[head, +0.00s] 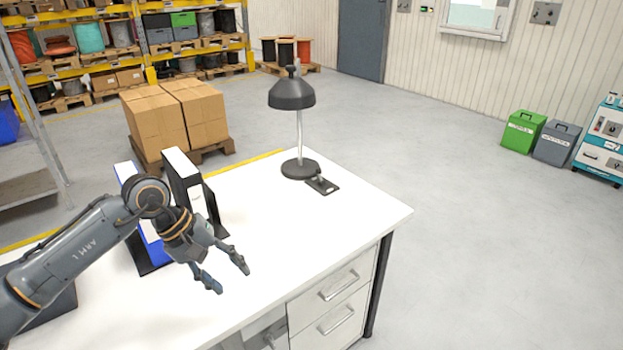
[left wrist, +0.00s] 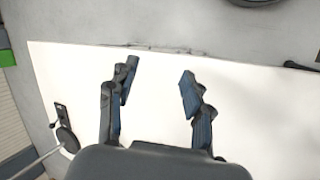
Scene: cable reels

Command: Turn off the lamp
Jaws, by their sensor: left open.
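A dark grey desk lamp (head: 292,95) stands upright at the far corner of the white table, on a round base (head: 300,169). I cannot tell whether it is lit. A small dark switch plate (head: 322,186) with a raised lever lies in front of the base. In the left wrist view, the switch (left wrist: 61,113) and the lamp base (left wrist: 67,139) show at the left. My left gripper (head: 232,279) is open and empty over the table, nearer than the lamp and to its left. It also shows in the left wrist view (left wrist: 158,74). My right gripper is not in view.
Blue and black-and-white binders (head: 183,180) stand on the white table (head: 350,225), behind my left gripper. Between the gripper and the switch the tabletop is clear. Drawers (head: 338,283) are below. Stacked boxes (head: 176,117) and reel shelves stand behind, with open floor to the right.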

